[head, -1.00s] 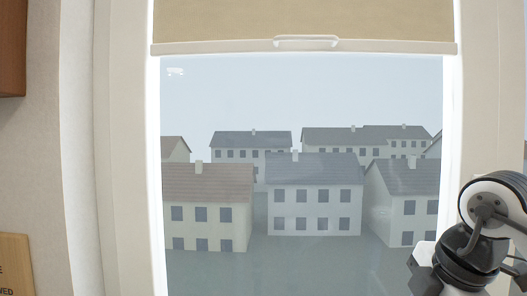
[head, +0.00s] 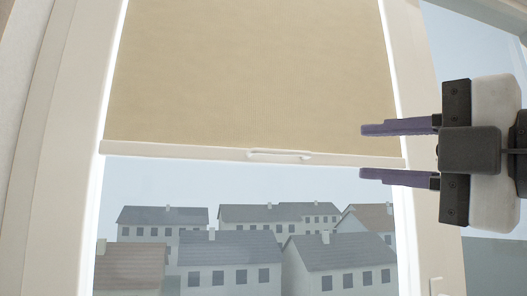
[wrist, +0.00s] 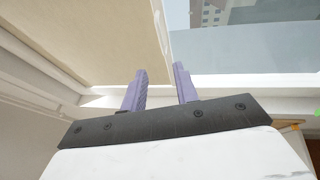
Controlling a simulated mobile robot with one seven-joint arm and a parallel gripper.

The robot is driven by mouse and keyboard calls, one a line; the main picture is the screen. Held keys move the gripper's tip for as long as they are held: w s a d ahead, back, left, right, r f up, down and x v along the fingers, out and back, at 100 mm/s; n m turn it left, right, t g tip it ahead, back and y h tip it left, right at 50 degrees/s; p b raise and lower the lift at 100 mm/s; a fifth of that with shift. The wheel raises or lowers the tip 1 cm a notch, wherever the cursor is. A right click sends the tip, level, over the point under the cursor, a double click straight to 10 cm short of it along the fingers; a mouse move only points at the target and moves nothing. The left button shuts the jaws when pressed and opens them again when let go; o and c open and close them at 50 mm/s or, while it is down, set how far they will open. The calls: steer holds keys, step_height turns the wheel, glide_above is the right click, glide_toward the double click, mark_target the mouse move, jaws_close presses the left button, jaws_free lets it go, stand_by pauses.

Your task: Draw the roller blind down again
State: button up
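The tan roller blind (head: 250,70) covers the upper part of the window in the head view. Its pale bottom bar (head: 200,152) carries a white loop handle (head: 280,155) near the middle. My gripper (head: 362,152) is at the right in the head view, open and empty, its purple fingers pointing left. One finger is above the bar's level and one below, right of the handle and apart from it. In the wrist view my gripper (wrist: 160,74) shows its fingers spread, with the blind (wrist: 75,40) behind and to the left.
The window frame (head: 48,170) runs down the left side, and another upright (head: 432,200) stands on the right. Below the bar, the glass (head: 150,180) shows several grey-roofed houses outside. The space between the fingers and the handle looks clear.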

mark_target(285, 153)
steer(key=p+x, duration=0.4)
steer(key=x, duration=0.8)
steer(key=shift+w+r+p, duration=0.1)
steer(key=shift+p, duration=0.25)
steer(key=shift+w+a, duration=0.45)
jaws_close()
